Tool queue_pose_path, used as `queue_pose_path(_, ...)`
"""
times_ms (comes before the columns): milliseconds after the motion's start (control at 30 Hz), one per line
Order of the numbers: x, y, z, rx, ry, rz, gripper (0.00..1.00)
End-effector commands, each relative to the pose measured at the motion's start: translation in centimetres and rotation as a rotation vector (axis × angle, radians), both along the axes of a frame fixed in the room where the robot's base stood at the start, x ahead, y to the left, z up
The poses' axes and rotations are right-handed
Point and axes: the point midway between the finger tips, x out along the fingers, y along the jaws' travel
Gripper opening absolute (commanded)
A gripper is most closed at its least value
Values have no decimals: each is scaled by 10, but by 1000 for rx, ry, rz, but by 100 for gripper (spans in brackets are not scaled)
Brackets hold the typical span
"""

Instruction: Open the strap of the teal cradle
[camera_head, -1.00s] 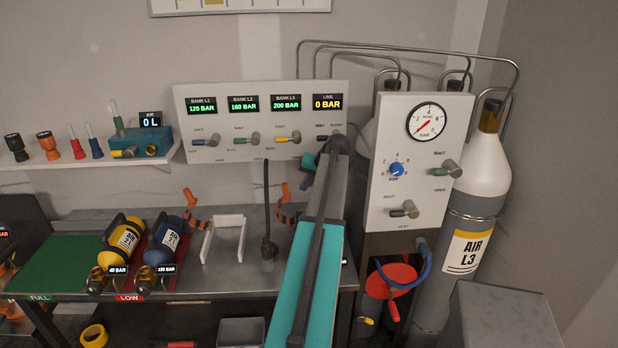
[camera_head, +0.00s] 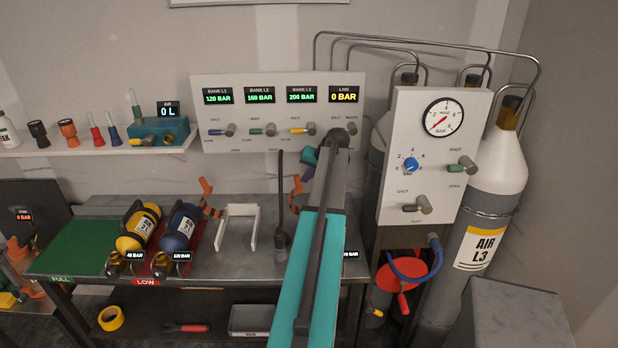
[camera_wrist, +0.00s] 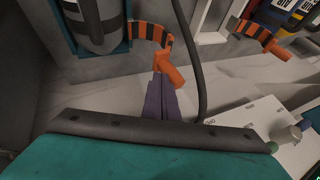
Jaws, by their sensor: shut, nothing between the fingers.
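The teal cradle (camera_wrist: 127,47) shows at the top left of the wrist view, with a grey cylinder (camera_wrist: 97,25) in it. My arm hides most of it in the head view. Its orange-and-black strap (camera_wrist: 150,33) arcs out beside the cradle, not across the visible part of the cylinder. The strap's orange lever (camera_wrist: 169,68) points toward my gripper; the strap also shows in the head view (camera_head: 297,187). My gripper (camera_wrist: 160,80) has its purple fingers shut and empty, tips at the lever. I cannot tell whether they touch. In the head view it is partly hidden (camera_head: 308,172).
A dark upright post with a hose (camera_head: 281,200) stands just left of the strap. An empty white cradle (camera_head: 222,230) with its own orange strap (camera_head: 207,190) is further left. Yellow (camera_head: 138,228) and blue (camera_head: 180,228) cylinders lie beyond. The valve panel (camera_head: 275,100) rises behind.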

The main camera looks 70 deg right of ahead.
Motion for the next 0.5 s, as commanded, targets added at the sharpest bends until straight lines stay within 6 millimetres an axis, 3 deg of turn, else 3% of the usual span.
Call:
queue_pose_path(200, 19, 8, -4, -1, 0, 2, 0)
queue_pose_path(500, 27, 11, -3, 3, -4, 4, 0)
